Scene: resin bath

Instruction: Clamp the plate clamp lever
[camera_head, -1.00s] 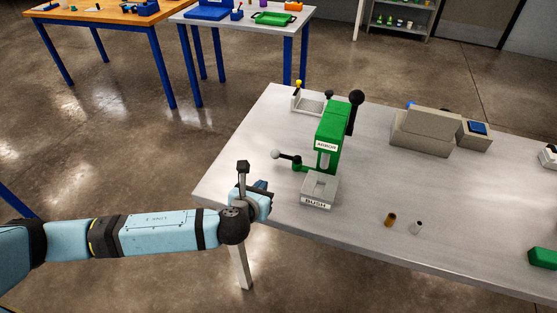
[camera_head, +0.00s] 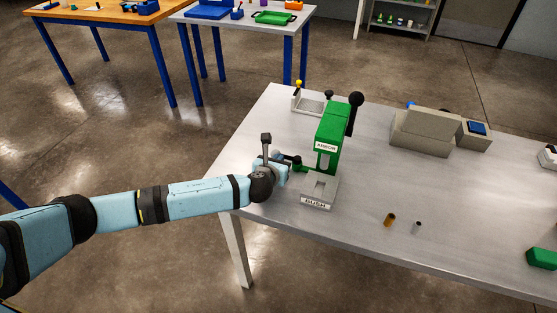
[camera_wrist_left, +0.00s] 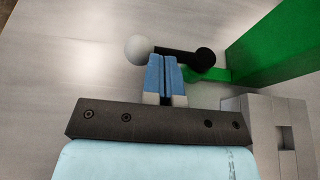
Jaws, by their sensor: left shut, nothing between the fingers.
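The green arbor press (camera_head: 333,135) stands on the grey table. A small clamp lever (camera_head: 297,162) sticks out from a green bracket at its left side. In the left wrist view the lever (camera_wrist_left: 192,53) is a black bar with a white ball (camera_wrist_left: 139,48) on its free end. My left gripper (camera_wrist_left: 164,60) has its blue fingers shut together with nothing between them. The fingertips are right at the lever, between the ball and the black pivot; I cannot tell whether they touch it. In the head view my left gripper (camera_head: 287,167) hides the ball. My right gripper is not in view.
A grey block (camera_head: 319,190) labelled BUSH sits at the press's front. A brown bushing (camera_head: 390,219) and a grey pin (camera_head: 417,227) stand to its right. A white-grey fixture (camera_head: 309,103) is behind the press, and a beige machine (camera_head: 424,132) is at the right.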

